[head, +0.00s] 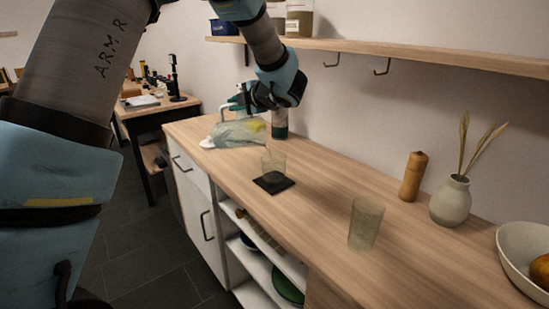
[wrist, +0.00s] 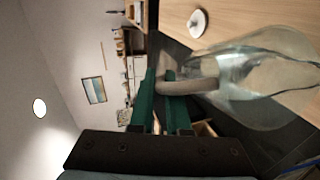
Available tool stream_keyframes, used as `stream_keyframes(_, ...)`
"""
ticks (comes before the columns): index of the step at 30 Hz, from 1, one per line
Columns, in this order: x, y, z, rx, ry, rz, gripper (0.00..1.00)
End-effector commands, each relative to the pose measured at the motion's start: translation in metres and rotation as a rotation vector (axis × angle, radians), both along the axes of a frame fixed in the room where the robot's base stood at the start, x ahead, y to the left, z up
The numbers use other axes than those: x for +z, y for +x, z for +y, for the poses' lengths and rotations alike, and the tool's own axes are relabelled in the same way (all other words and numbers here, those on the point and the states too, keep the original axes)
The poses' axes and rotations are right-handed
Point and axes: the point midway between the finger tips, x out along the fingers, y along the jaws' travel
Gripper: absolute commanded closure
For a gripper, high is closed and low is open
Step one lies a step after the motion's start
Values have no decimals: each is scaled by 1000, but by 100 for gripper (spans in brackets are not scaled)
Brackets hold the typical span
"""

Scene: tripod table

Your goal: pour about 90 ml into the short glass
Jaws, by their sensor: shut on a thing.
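My gripper (head: 246,97) is shut on the handle of a clear jug (head: 236,133). In the wrist view, the green fingers (wrist: 161,108) close around the pale handle, and the jug (wrist: 275,90) extends to the right. In the head view the jug is strongly tilted, nearly on its side, above the counter's far end, with a yellow patch at its right end. The short glass (head: 273,162) stands upright on a black coaster (head: 274,184), right of and nearer than the jug. No stream shows between them. I cannot tell the liquid level in either.
A taller glass (head: 366,224) stands nearer on the wooden counter (head: 320,215). A dark green bottle (head: 280,124) is behind the jug; a white disc (head: 207,143) lies left. A pepper mill (head: 413,177), vase (head: 450,202) and bowl (head: 522,262) stand right. A shelf with hooks overhangs the back.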

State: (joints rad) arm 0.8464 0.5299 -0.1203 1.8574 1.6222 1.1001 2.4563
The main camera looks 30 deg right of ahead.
Motion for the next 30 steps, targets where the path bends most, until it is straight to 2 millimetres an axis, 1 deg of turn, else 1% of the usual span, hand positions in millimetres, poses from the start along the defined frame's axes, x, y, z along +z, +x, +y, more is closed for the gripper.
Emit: stream_keyframes(30,5,3,2,4,29,-39,100)
